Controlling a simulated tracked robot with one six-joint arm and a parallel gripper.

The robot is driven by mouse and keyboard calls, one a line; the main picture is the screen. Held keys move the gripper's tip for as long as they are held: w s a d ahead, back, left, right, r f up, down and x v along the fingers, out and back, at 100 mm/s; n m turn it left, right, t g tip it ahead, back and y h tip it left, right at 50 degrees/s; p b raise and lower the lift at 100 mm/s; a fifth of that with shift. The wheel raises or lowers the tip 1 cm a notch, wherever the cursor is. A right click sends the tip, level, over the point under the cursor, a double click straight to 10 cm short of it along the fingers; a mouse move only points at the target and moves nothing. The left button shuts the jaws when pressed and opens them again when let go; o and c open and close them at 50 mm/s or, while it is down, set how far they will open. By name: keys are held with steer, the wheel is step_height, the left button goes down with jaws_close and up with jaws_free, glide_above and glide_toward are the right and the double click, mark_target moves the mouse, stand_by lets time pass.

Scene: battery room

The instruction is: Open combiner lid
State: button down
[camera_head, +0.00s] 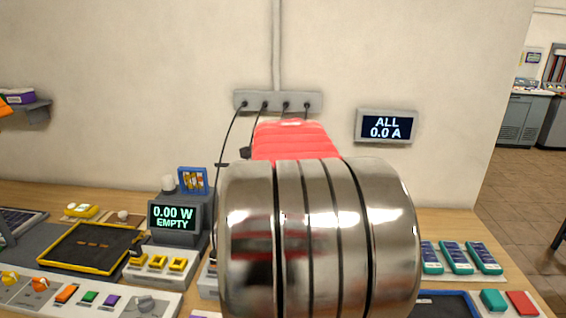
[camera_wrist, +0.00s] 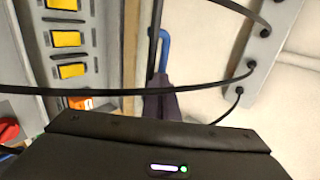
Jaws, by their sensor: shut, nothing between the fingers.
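My gripper (camera_wrist: 163,106) shows in the wrist view as a dark body with a white and a green light, its narrow dark end towards the middle. It is shut and holds nothing. In the head view my large metal arm link and red sleeve cover the middle of the bench and hide most of my gripper. I cannot pick out the combiner or its lid for certain; a pale housing (camera_head: 207,283) is partly hidden by my arm. A blue bar (camera_wrist: 164,50) shows just beyond my gripper in the wrist view.
Black cables hang from a grey wall strip (camera_head: 240,100) and cross close to my gripper. A meter (camera_head: 174,216) reads 0.00 W EMPTY; a wall display (camera_head: 387,126) reads ALL 0.0 A. Yellow switches (camera_head: 156,262), a yellow-edged tray (camera_head: 50,262) and teal-purple modules (camera_head: 456,257) crowd the bench.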

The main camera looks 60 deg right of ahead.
steer(key=shift+d, duration=0.1)
steer(key=shift+w+d+r+g, duration=0.2)
steer(key=shift+d+r+g, duration=0.15)
steer(key=shift+d, duration=0.25)
steer(key=w+d+r+y, duration=0.1)
steer(key=w+d+y, duration=0.1)
steer(key=w+d, duration=0.2)
steer(key=d, duration=0.3)
stand_by(0.4)
steer(key=shift+r+g, duration=0.2)
steer(key=shift+g, duration=0.05)
steer(key=d+r+v, duration=0.1)
steer(key=v, duration=0.8)
steer(key=shift+w+r, duration=0.2)
steer(key=shift+r, duration=0.15)
stand_by(0.4)
